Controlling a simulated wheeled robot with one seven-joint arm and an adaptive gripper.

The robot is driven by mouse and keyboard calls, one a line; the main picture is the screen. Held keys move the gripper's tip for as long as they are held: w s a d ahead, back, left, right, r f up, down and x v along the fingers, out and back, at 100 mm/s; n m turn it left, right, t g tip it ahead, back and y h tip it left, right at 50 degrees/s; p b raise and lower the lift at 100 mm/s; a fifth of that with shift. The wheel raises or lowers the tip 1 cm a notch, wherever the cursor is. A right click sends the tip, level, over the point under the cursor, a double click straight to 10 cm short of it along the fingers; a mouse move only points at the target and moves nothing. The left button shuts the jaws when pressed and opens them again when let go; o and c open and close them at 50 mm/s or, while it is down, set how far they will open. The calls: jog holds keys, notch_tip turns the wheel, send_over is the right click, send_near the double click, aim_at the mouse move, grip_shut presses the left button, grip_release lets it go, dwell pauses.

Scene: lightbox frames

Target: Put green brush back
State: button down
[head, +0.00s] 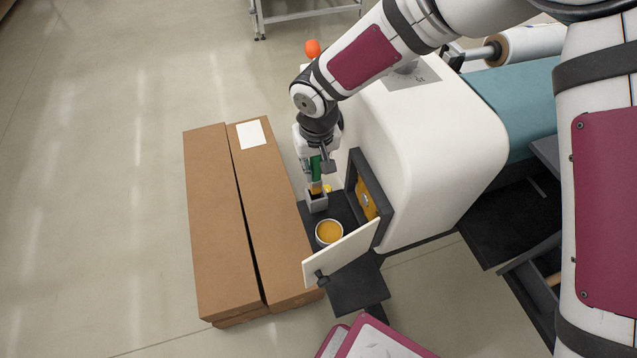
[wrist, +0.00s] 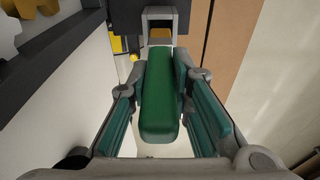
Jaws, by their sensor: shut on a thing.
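The green brush (head: 316,168) is held upright in my gripper (head: 318,172), with yellowish bristles at its lower end. In the wrist view the green brush handle (wrist: 159,95) lies between the fingers of my gripper (wrist: 160,92). A small grey holder (head: 317,202) stands on the dark shelf below the brush. It also shows in the wrist view (wrist: 161,15) beyond the brush's far end. The bristle end is at or just over the holder's opening; I cannot tell how far inside it is.
A white cup of orange-yellow stuff (head: 329,232) stands on the dark shelf (head: 346,207). A pale open door (head: 342,253) hangs from the white machine (head: 440,140) beside it. Brown cardboard boxes (head: 215,220) lie to the left. A small yellow object (head: 328,188) is near the holder.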

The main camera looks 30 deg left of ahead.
aim_at(316, 161)
jog(key=shift+f+p, duration=0.45)
jog(key=shift+f, duration=2.75)
jog(key=c, duration=1.5)
grip_release()
jog(key=shift+f, duration=0.1)
jog(key=shift+o, duration=0.2)
jog(key=r, duration=0.8)
jog(key=s+d+r+b, duration=0.1)
jog(key=r, duration=0.3)
jog(key=shift+d, duration=0.1)
